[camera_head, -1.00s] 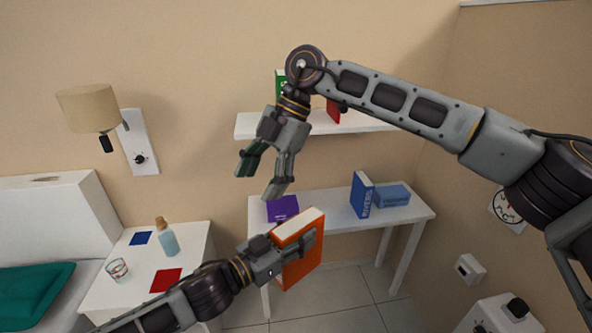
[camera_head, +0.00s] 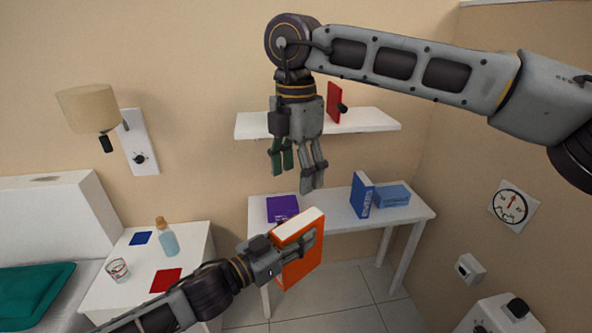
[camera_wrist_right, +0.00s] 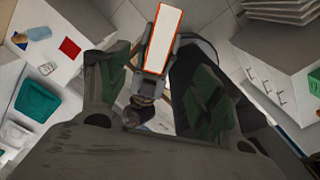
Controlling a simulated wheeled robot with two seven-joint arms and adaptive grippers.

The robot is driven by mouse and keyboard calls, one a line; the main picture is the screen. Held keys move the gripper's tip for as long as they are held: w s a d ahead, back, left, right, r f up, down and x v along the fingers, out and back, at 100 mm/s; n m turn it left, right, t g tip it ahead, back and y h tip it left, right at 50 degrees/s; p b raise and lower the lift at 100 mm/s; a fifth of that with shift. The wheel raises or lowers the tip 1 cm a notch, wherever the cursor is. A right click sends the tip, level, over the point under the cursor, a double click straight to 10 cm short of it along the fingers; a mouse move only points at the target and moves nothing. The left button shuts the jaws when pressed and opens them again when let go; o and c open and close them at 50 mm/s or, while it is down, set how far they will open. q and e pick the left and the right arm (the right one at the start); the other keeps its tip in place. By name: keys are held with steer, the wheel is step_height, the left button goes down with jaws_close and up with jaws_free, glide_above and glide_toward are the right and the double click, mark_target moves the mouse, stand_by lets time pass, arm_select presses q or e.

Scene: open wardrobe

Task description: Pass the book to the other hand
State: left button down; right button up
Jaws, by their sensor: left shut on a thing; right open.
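The orange book (camera_head: 302,262) is upright with its white page edge facing up. My left gripper (camera_head: 290,250) is shut on it, in front of the table. My right gripper (camera_head: 298,178) is open and empty, pointing down above the book and apart from it.
A white table (camera_head: 340,218) holds a purple book (camera_head: 282,207) and blue books (camera_head: 362,196). Above is a shelf (camera_head: 370,122) with a red book (camera_head: 334,102).

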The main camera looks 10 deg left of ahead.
mark_target(296, 224)
steer(key=shift+f, duration=6)
steer(key=c, duration=1.3)
arm_select(q)
steer(key=c, duration=0.8)
jaws_free()
arm_select(e)
steer(key=shift+c, duration=0.6)
